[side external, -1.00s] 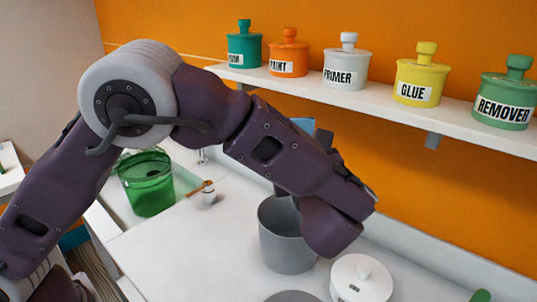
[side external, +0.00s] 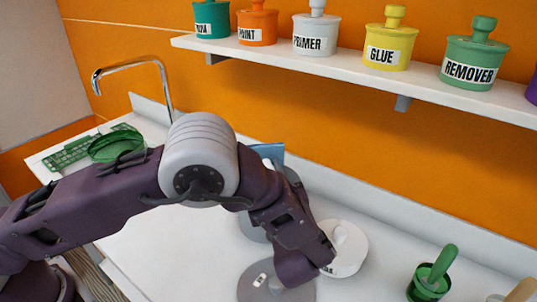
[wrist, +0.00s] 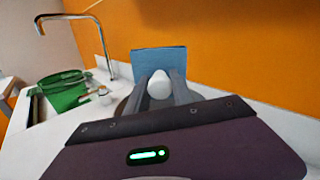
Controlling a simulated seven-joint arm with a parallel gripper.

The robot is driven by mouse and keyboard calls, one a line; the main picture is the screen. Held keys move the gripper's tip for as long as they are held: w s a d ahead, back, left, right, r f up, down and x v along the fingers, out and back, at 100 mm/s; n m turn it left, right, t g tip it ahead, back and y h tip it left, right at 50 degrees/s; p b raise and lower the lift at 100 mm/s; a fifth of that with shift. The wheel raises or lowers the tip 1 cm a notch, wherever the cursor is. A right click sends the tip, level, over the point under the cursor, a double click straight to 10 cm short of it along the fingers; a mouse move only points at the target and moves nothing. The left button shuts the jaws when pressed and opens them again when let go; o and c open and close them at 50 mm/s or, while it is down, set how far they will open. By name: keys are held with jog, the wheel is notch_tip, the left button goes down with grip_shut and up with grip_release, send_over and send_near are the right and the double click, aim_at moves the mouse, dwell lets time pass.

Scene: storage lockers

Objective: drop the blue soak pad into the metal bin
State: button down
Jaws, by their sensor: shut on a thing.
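The blue soak pad (wrist: 159,60) stands upright at the fingertips of my gripper (wrist: 160,77) in the wrist view. A white rounded knob sits between the two fingers, in front of the pad. My gripper is shut on the pad. In the side view only the pad's upper part (side external: 268,152) shows above my arm. The grey metal bin (side external: 250,228) stands on the counter just below, mostly hidden behind my arm. The pad is above the bin; how far is hard to tell.
A grey lid (side external: 256,293) and a white lidded tin (side external: 347,240) are close to the bin. A green cup (side external: 428,285) stands at right. A green bucket (wrist: 62,92) is by the sink. A shelf (side external: 330,76) with labelled jars runs above.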

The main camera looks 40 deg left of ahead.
aim_at(268, 154)
jog(key=shift+f, duration=1.2)
jog(key=c, duration=1)
grip_release()
jog(key=shift+c, duration=0.2)
notch_tip(268, 154, up, 7)
jog(key=shift+a, duration=0.1)
